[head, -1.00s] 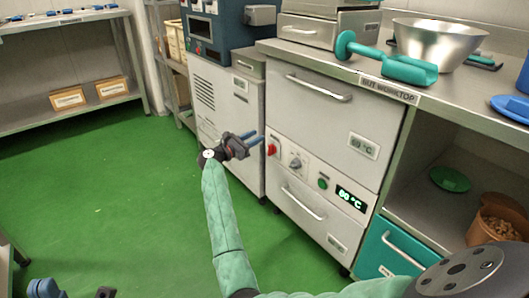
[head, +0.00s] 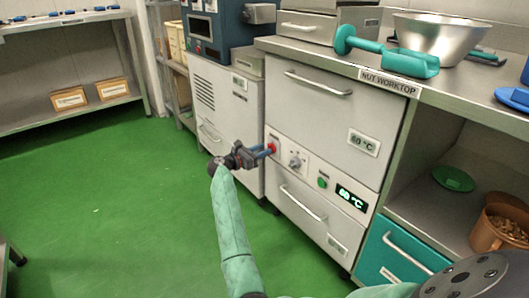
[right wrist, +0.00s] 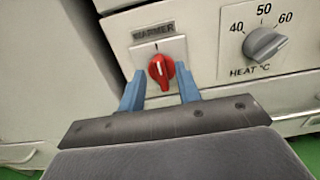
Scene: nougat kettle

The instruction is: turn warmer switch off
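The red warmer switch (right wrist: 161,70) sits on a pale plate under the label WARMER in the right wrist view. Its knob stands roughly upright, with a white mark on it. It also shows in the head view (head: 274,148) on the warmer's control panel. My right gripper (right wrist: 160,88) is open, with one blue finger on each side of the knob and a visible gap on both sides. In the head view my right gripper (head: 268,151) reaches the panel from the left. My left gripper is not in view.
The grey heat knob (right wrist: 264,43) is right of the switch. A green button (head: 322,183) and a display reading 60 °C (head: 350,198) are further right. Drawer handles (head: 318,84) stick out above and below the panel. Green floor (head: 110,190) is clear at left.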

